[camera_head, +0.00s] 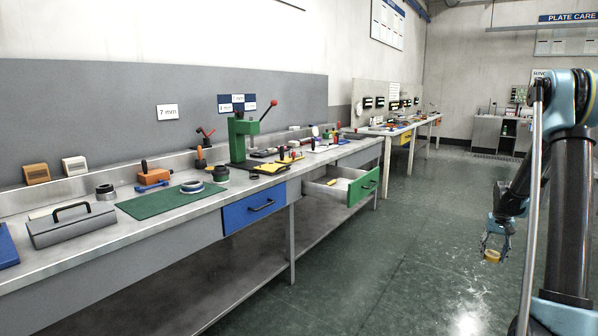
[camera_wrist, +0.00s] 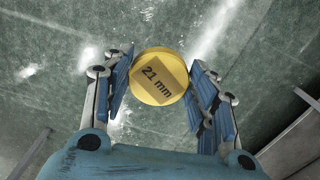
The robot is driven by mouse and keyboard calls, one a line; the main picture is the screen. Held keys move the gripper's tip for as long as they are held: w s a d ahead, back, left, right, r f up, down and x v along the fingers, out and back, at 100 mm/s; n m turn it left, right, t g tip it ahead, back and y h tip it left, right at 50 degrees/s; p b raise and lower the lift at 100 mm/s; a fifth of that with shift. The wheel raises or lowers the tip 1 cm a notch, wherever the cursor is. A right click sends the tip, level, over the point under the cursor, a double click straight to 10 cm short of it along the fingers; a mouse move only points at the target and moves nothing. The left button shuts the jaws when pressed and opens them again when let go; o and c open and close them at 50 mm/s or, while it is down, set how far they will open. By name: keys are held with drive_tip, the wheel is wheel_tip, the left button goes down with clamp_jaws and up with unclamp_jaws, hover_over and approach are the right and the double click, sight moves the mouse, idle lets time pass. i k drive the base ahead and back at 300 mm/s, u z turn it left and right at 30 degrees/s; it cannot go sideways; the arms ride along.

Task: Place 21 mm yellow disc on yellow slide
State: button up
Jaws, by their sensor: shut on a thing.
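The yellow disc (camera_wrist: 160,76), marked "21 mm", is between the blue-padded fingers of my gripper (camera_wrist: 163,84) in the wrist view. My gripper is shut on it. In the head view my gripper (camera_head: 494,250) hangs over the open floor at the right, well away from the bench, with the disc (camera_head: 492,257) small at its tip. A flat yellow piece with a dark part (camera_head: 270,168) lies on the bench near the green press. I cannot tell whether it is the yellow slide.
The long bench (camera_head: 170,213) runs along the left wall. Its green drawer (camera_head: 364,187) stands open into the aisle; the blue drawer (camera_head: 253,207) is shut. A green mat (camera_head: 150,208) and a green press (camera_head: 241,140) are on top. The floor (camera_head: 400,260) is clear between bench and arm.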

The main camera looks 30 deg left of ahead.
sight(272, 167)
drive_tip(key=u, duration=1.55)
